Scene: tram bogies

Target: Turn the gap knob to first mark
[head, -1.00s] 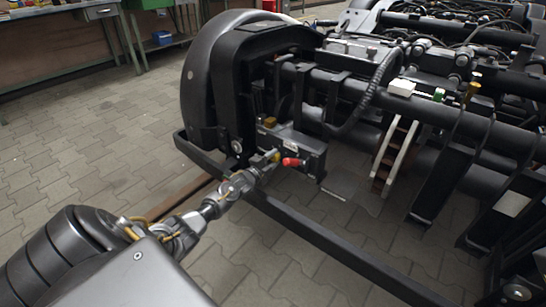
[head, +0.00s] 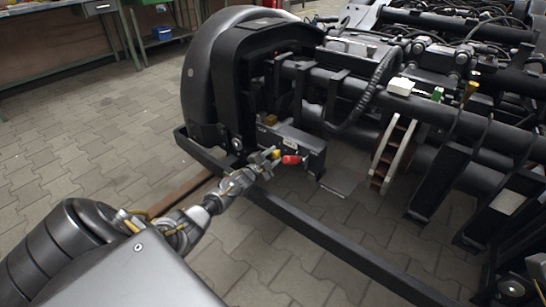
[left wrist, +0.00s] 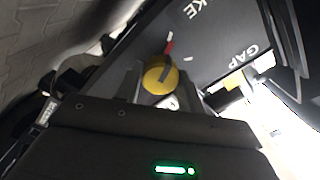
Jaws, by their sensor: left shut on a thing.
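A round yellow knob (left wrist: 157,76) sits on a dark control box (head: 300,148) at the near corner of the bogie. White GAP lettering (left wrist: 245,54) is on the panel to the right of the knob in the left wrist view. My left gripper (head: 269,158) is shut on the yellow knob, one finger on each side. The knob also shows small at the fingertips in the head view (head: 277,154). A dark bar crosses the knob; which mark it points to cannot be read. My right gripper is not in view.
A black frame rail (head: 310,233) runs along the near side below the box. A workbench (head: 75,48) stands at the back left; the paved floor between is clear.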

